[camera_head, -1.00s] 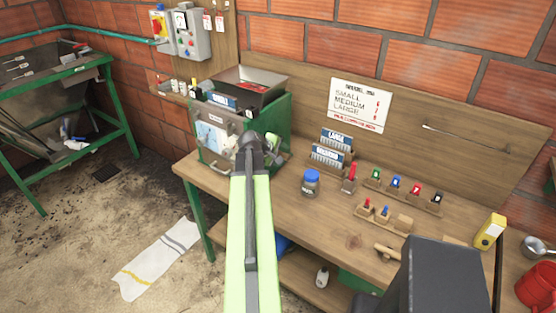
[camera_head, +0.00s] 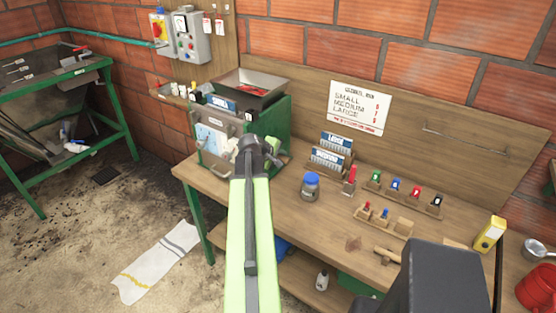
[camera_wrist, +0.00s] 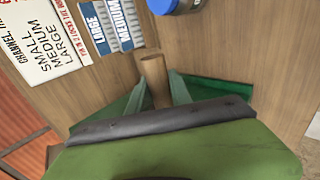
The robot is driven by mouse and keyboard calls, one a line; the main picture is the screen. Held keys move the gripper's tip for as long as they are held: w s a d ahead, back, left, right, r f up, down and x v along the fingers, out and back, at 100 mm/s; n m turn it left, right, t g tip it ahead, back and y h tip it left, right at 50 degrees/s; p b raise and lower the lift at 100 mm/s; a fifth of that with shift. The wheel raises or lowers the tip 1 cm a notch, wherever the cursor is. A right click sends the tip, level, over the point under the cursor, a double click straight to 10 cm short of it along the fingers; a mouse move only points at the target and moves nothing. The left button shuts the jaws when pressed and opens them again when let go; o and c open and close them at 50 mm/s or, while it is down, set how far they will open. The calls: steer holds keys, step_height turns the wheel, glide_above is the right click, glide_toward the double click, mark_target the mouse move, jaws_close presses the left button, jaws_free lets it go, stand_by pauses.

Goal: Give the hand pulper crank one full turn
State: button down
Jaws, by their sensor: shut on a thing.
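The hand pulper (camera_head: 281,117) is a green box with a pale front panel and a grey hopper (camera_head: 262,81) holding something red. It stands at the left end of the wooden bench. My gripper (camera_wrist: 160,88) is at the pulper's right front side, mostly hidden behind my arm's dark wrist in the head view. In the wrist view a wooden crank handle (camera_wrist: 152,67) sticks up between its two green fingers, which are shut on it. The rest of the crank is hidden.
Blue-labelled card holders (camera_head: 334,142), a blue-lidded jar (camera_head: 310,187) and small coloured markers in wooden racks (camera_head: 425,205) stand to the right on the bench. A size sign (camera_head: 360,107) hangs behind. A white cloth (camera_head: 157,262) lies on the floor.

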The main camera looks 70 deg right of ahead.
steer(key=f+b, duration=0.3)
steer(key=shift+s+d+f, duration=0.1)
steer(key=shift+d+f, duration=0.2)
steer(key=shift+d, duration=0.1)
steer(key=b+x, duration=0.3)
steer(key=shift+d+f, duration=0.1)
steer(key=shift+f, duration=0.3)
